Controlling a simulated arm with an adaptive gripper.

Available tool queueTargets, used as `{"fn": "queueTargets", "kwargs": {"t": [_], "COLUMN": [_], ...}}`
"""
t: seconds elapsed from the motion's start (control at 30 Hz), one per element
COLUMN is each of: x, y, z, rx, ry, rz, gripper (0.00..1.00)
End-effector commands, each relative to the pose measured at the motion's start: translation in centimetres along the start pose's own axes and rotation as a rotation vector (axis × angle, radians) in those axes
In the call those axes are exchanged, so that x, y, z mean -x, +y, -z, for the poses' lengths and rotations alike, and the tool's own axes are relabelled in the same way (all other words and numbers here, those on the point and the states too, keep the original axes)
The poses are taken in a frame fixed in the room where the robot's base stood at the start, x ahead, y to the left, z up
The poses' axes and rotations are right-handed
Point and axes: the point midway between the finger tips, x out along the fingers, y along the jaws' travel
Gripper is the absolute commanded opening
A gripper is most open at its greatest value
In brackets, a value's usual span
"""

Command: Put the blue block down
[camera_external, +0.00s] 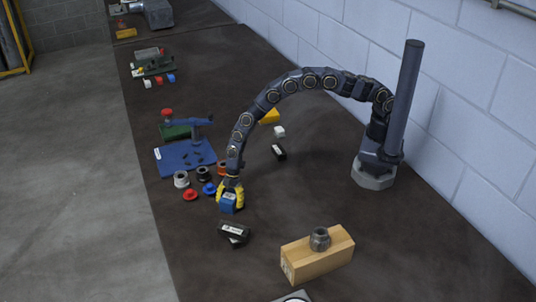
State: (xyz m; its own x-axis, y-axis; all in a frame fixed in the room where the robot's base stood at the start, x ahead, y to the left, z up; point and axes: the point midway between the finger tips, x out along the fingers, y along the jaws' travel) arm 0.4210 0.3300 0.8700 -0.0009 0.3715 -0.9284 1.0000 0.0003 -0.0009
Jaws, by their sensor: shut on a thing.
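The blue block (228,203) is between the yellow fingers of my gripper (231,196). My gripper points down and is shut on the block, low over the dark table (310,190). I cannot tell whether the block's underside touches the table. The fingers hide part of the block's upper side.
Black blocks (234,230) lie just in front of the gripper. Red (190,195) and blue (209,188) round parts and a grey ring (181,179) sit to its left, near a blue mat (175,158). A wooden block (305,262) stands at front right. The table's middle right is clear.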

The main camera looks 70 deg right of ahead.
Motion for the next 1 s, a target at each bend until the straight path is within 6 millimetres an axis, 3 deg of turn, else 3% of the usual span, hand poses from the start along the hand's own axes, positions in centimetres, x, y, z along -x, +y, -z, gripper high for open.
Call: {"fn": "queueTargets", "kwargs": {"t": [0.2, 0.23, 0.3, 0.73, 1.0], "x": [-0.2, -0.2, -0.2, 0.4, 5.1], "y": [0.0, 0.0, 0.0, 0.0, 0.2], "z": [0.0, -0.1, 0.0, 0.0, 0.1], "rx": [-0.001, -0.001, -0.001, -0.001, 0.000], "ry": [0.001, 0.001, 0.001, 0.001, 0.004], "rz": [-0.001, -0.001, -0.001, 0.000, -0.006], "gripper": [0.22, 0.60, 0.88, 0.88, 0.88]}}
